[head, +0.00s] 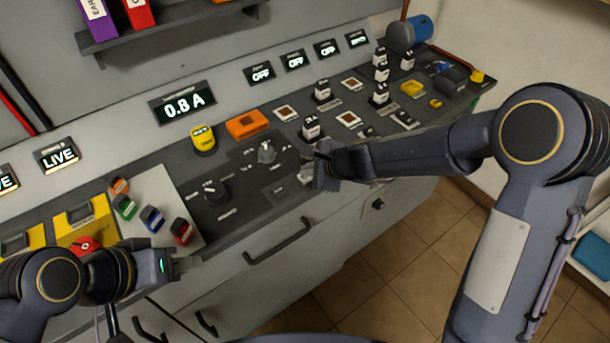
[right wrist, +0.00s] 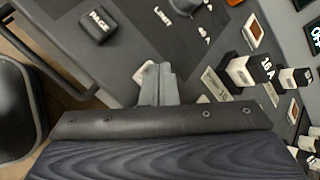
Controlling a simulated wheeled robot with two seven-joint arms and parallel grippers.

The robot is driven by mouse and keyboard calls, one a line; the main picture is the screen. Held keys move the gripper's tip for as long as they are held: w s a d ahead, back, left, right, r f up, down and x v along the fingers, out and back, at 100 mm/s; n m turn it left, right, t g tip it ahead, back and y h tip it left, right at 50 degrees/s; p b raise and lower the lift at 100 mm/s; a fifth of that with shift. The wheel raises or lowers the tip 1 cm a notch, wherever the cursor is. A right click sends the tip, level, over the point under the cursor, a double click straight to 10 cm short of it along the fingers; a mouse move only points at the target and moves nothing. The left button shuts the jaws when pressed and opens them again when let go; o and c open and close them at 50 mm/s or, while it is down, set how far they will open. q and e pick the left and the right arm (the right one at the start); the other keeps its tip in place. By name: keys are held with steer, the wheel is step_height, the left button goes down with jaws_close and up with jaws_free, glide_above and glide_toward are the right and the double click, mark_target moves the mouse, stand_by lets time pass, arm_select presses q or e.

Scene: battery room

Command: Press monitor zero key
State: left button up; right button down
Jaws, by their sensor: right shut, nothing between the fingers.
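The monitor display (head: 183,104) reads 0.8 A on the sloped back panel. My right gripper (head: 318,172) is over the front part of the console; in the right wrist view its fingers (right wrist: 157,82) are shut with nothing between them. A pale key or cap (right wrist: 145,75) shows just beside and partly behind the fingertips; its label is hidden, and I cannot tell whether they touch. A dark key marked PAGE (right wrist: 97,25) stands to its left. My left gripper (head: 188,265) hangs near the console's front edge at the lower left; its finger gap is unclear.
A grey knob (head: 266,152) stands left of my right gripper. Breaker blocks, one marked 16 A (right wrist: 240,72), stand close to its right. A yellow button (head: 203,139), an orange block (head: 246,124) and coloured plugs (head: 151,218) are farther left. A drawer handle (head: 278,241) projects below.

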mark_target(309, 178)
steer(key=shift+f, duration=0.3)
steer(key=shift+r, duration=0.1)
stand_by(0.3)
steer(key=shift+r+p, duration=0.65)
steer(key=shift+r, duration=0.15)
step_height(309, 178, up, 5)
steer(key=p, duration=0.5)
stand_by(0.5)
